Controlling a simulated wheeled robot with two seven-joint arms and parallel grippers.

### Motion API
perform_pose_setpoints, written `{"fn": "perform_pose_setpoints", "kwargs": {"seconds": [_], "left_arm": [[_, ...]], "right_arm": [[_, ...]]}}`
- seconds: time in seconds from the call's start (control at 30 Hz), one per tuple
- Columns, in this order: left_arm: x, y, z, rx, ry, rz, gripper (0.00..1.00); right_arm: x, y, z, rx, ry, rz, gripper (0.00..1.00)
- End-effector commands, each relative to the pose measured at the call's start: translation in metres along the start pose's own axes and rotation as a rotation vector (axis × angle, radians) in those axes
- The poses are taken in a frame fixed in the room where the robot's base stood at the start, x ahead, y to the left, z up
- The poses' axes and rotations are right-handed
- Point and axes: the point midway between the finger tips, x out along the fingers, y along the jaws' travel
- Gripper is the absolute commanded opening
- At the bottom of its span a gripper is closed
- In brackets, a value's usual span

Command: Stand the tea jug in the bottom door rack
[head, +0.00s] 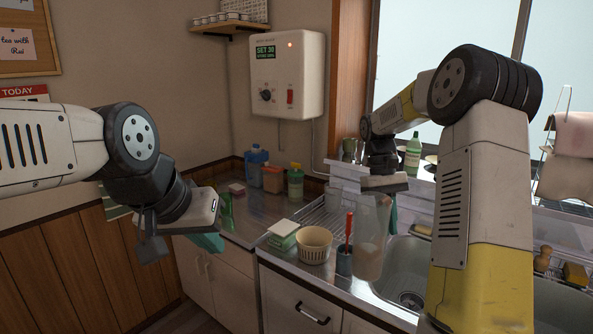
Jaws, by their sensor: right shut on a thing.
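The tea jug (370,239) is a tall, clear, pale container with a brownish lower part. It hangs roughly upright over the counter's front edge and the left side of the sink. My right gripper (382,196) is shut on the jug near its top. Its fingers are partly hidden by the jug. My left gripper (180,240) is at the left, in front of the lower cabinets, and appears open and empty, with one dark finger showing at its left end. The bottom door rack is not in view.
On the counter are a cream ribbed bowl (314,244), a dark cup (344,261) with a red-handled tool, and stacked sponges (284,231). The sink (400,268) lies right of the jug. Bottles stand at the back wall. My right forearm hides part of the sink.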

Motion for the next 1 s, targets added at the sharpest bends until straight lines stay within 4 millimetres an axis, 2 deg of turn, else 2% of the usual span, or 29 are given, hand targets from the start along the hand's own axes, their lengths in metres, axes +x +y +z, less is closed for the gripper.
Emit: {"fn": "perform_pose_setpoints", "kwargs": {"seconds": [0.17, 0.3, 0.4, 0.5, 0.7, 1.0], "left_arm": [[0.000, 0.000, 0.000, 0.000, 0.000, 0.000, 0.00], [0.000, 0.000, 0.000, 0.000, 0.000, 0.000, 0.00], [0.000, 0.000, 0.000, 0.000, 0.000, 0.000, 0.00], [0.000, 0.000, 0.000, 0.000, 0.000, 0.000, 0.00], [0.000, 0.000, 0.000, 0.000, 0.000, 0.000, 0.00], [0.000, 0.000, 0.000, 0.000, 0.000, 0.000, 0.00]], "right_arm": [[0.043, -0.016, -0.025, 0.051, -0.005, -0.022, 0.00], [0.088, -0.036, -0.046, 0.110, -0.006, -0.048, 0.00], [0.121, -0.053, -0.059, 0.158, -0.007, -0.071, 0.00], [0.145, -0.066, -0.067, 0.197, -0.007, -0.090, 0.00], [0.165, -0.077, -0.072, 0.233, -0.007, -0.109, 0.00], [0.165, -0.078, -0.073, 0.234, -0.003, -0.109, 0.00]]}}
